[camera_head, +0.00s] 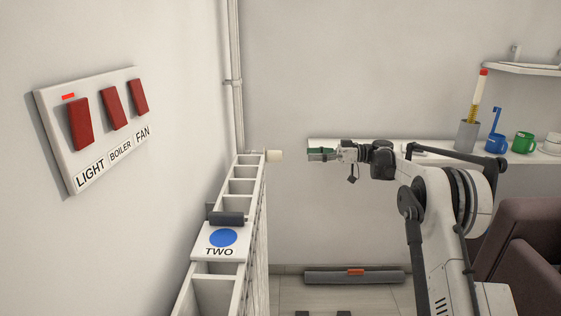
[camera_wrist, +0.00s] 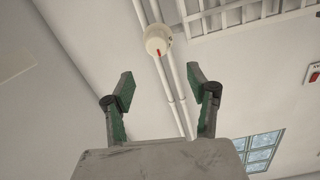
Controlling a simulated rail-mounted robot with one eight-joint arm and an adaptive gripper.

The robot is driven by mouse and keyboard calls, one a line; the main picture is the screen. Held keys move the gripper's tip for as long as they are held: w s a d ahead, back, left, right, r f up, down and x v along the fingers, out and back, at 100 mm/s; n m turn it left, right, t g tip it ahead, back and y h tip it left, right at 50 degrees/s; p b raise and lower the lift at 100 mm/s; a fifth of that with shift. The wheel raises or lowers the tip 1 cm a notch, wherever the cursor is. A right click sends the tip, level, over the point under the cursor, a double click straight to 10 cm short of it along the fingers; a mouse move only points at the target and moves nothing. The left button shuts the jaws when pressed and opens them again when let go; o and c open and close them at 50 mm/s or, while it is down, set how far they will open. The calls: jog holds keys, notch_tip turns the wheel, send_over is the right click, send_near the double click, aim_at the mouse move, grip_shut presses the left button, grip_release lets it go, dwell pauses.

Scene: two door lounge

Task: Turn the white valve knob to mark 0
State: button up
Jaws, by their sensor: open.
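The white valve knob (camera_head: 274,155) sticks out to the right from the far end of the radiator in the head view. In the wrist view the knob (camera_wrist: 157,38) shows its round face with a short red pointer line; I cannot read any number marks around it. My gripper (camera_head: 321,154) is to the right of the knob at about its height, with a clear gap between them. In the wrist view my gripper (camera_wrist: 160,78) has its two green-padded fingers spread wide with nothing between them, and the knob lies beyond the fingertips.
The white radiator (camera_head: 243,187) runs along the left wall, with a dark cylinder (camera_head: 227,218) on it beside a blue disc labelled TWO (camera_head: 223,238). A pipe (camera_head: 235,90) rises behind the knob. A shelf with mugs (camera_head: 523,142) stands behind my arm. A grey roll (camera_head: 330,276) lies on the floor.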

aim_at(276, 156)
jog(key=shift+n, duration=0.3)
jog(key=a, duration=0.4)
jog(key=a+b, duration=0.1)
jog(key=a, duration=0.3)
jog(key=a+f+b, duration=0.1)
jog(key=a, duration=0.4)
jog(key=shift+a+f, duration=0.1)
jog(key=c, duration=1.1)
jog(key=shift+c, duration=0.2)
